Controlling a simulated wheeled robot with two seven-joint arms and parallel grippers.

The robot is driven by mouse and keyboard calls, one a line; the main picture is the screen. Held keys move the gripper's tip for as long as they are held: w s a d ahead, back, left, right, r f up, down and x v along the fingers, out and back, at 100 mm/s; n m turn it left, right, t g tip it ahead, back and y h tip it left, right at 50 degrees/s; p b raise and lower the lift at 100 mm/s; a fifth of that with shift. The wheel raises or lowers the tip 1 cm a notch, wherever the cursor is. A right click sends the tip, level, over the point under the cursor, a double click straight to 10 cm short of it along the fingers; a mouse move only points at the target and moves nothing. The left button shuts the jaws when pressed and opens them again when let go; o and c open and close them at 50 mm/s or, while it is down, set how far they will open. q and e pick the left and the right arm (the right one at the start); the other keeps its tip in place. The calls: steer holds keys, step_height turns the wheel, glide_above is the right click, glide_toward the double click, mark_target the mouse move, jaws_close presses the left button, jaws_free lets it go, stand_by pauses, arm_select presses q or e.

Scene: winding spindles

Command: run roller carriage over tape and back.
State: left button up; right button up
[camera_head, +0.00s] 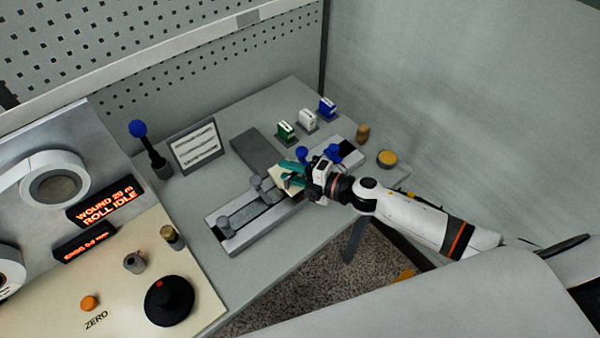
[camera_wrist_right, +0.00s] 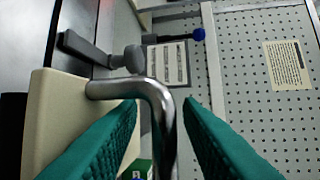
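The roller carriage shows as a cream block (camera_head: 286,184) over the long grey bed (camera_head: 232,243) in the head view. In the right wrist view the cream block (camera_wrist_right: 55,125) is at left, with a bent metal handle (camera_wrist_right: 160,100) coming out of it. My right gripper (camera_head: 288,170) has teal fingers and is at the carriage. In the wrist view its fingers (camera_wrist_right: 160,108) stand on both sides of the handle, with gaps visible, so it looks open. The gripper and arm hide part of the carriage and bed. I cannot make out the tape on the bed. My left gripper is not in view.
Green (camera_head: 286,132), white (camera_head: 308,120) and blue (camera_head: 327,107) blocks stand behind the bed. A blue-topped post (camera_head: 138,129) and a sign (camera_head: 195,146) stand at left. The winding panel (camera_head: 120,290) with a black knob fills the lower left. A perforated wall closes the back.

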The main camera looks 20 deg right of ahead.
steer(key=shift+s+d+f, duration=0.1)
steer(key=shift+s+d, duration=0.2)
steer(key=b+v, duration=0.4)
steer(key=v, duration=0.7)
steer(key=shift+r, duration=0.2)
